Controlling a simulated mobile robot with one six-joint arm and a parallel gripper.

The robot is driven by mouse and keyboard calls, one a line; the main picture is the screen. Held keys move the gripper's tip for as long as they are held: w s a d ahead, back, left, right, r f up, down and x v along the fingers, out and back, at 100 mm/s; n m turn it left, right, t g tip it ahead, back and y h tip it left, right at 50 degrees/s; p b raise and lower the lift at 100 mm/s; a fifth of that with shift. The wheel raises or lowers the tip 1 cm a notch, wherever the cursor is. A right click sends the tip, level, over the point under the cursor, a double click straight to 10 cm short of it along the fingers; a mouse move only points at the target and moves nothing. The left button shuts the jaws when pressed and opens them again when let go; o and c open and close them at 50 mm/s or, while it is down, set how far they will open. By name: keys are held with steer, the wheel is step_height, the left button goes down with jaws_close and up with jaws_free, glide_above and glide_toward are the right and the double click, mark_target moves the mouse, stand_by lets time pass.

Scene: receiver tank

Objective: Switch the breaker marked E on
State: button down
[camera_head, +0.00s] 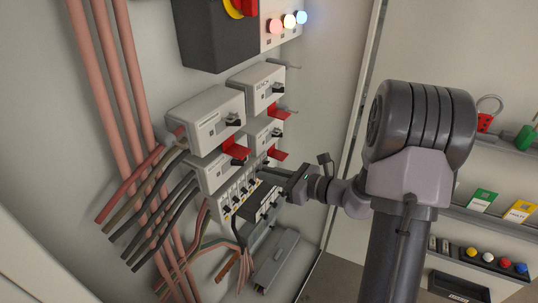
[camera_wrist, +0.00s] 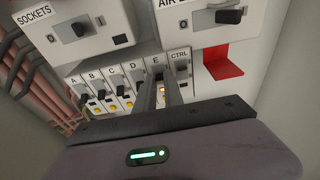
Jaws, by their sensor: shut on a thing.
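The breaker marked E (camera_wrist: 156,63) is in the row of small white breakers in the wrist view, between D (camera_wrist: 133,68) and CTRL (camera_wrist: 180,56). My gripper (camera_wrist: 168,90) reaches in at E, its two dark fingers close together over the front of that breaker. It is shut on E's lever, which the fingers mostly hide, so I cannot tell its position. A small amber patch shows between the fingers. In the head view my gripper (camera_head: 272,182) comes in from the right at the breaker row (camera_head: 234,196).
Larger switch boxes sit above the row, one marked SOCKETS (camera_wrist: 62,30). Thick cables (camera_head: 150,215) run at the left. Shelves with padlocks and cards (camera_head: 482,201) stand at the far right.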

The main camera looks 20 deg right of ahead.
steer(key=r+g+p, duration=0.1)
steer(key=p, duration=0.1)
steer(key=h+p, duration=0.1)
steer(key=p, duration=0.1)
steer(key=shift+w+a+r+g+p, duration=0.1)
steer(key=shift+w+r+g+p, duration=0.05)
steer(key=shift+r+g+p, duration=0.25)
steer(key=shift+g+h+p, duration=0.3)
steer(key=shift+p, duration=0.2)
steer(key=shift+f+p, duration=0.15)
steer(key=shift+p, duration=0.15)
steer(key=c, duration=1.7)
jaws_free()
steer(key=v, duration=1.7)
steer(key=shift+a+r+p, duration=0.1)
steer(key=shift+r+p, duration=0.25)
steer(key=shift+r, duration=0.05)
